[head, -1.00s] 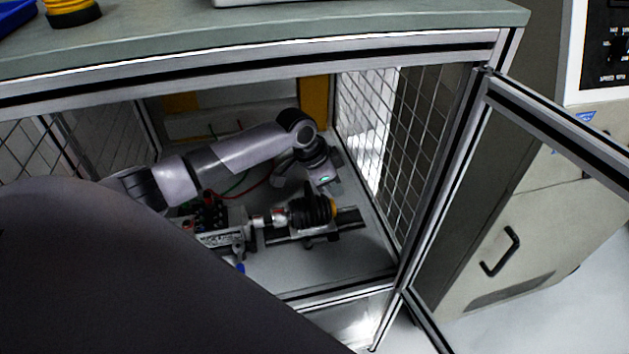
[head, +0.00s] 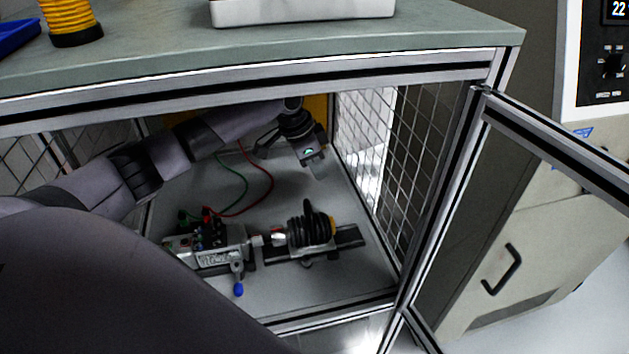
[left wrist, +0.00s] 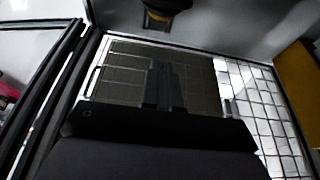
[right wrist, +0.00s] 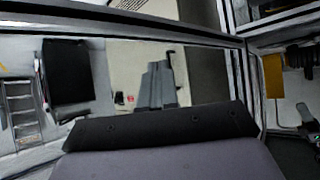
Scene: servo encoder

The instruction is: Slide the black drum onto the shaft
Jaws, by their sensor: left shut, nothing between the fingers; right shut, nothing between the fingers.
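The black ribbed drum (head: 308,230), with a yellow part at its right end, sits in line with the shaft (head: 277,238) inside the cabinet. The drum appears to be around the shaft's right part, but its bore is hidden. My left gripper (head: 319,170) is above and behind the drum, apart from it, shut and empty. In the left wrist view its fingers (left wrist: 165,88) are together, and the drum (left wrist: 168,10) is cut off at the top edge. My right gripper (right wrist: 157,88) is shut and empty outside the cabinet; it is not in the head view.
A motor unit (head: 212,246) with red and green cables stands left of the drum. A dark rail (head: 346,237) lies under the drum. Mesh walls (head: 385,150) and the cabinet's front frame (head: 330,318) bound the space. The open door (head: 555,140) stands at right.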

